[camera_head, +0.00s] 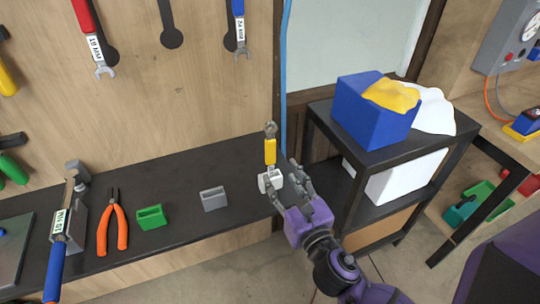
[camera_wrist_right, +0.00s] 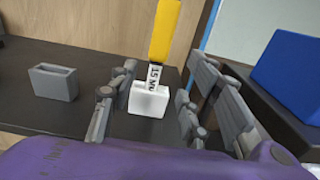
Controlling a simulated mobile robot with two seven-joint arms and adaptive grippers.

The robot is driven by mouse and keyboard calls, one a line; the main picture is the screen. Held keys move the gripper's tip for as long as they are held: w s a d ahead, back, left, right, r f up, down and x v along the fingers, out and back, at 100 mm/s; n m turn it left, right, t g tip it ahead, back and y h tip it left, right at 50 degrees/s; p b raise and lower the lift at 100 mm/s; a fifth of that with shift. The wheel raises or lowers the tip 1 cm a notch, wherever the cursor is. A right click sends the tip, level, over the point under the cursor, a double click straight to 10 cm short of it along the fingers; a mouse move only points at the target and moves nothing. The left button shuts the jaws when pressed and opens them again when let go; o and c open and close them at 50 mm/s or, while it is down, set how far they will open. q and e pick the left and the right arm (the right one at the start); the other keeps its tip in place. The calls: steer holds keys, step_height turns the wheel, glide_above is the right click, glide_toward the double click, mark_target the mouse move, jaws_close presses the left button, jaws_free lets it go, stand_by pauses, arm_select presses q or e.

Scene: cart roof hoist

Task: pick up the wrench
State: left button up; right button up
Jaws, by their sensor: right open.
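A wrench with a yellow handle (camera_head: 270,152) stands upright in a small white holder (camera_head: 265,181) at the right end of the dark bench. Its grey head is on top. In the right wrist view, the wrench's yellow handle (camera_wrist_right: 165,32) rises above its marked lower end, which sits in the white holder (camera_wrist_right: 148,101). My right gripper (camera_head: 288,184) is open, just in front and to the right of the holder. In the wrist view its fingers (camera_wrist_right: 155,100) stand on either side of the holder, with nothing held. My left gripper does not show.
A grey holder (camera_head: 214,198), a green holder (camera_head: 151,217) and orange pliers (camera_head: 112,228) lie along the bench. Red and blue wrenches hang on the board. A dark shelf with a blue bin (camera_head: 362,112) stands close at right.

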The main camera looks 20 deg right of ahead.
mark_target(271, 165)
steer(key=w, duration=0.4)
steer(key=w+p, duration=0.1)
steer(key=w, duration=0.2)
steer(key=shift+a+f, duration=0.15)
steer(key=shift+a, duration=0.2)
steer(key=shift+s, duration=0.1)
jaws_close()
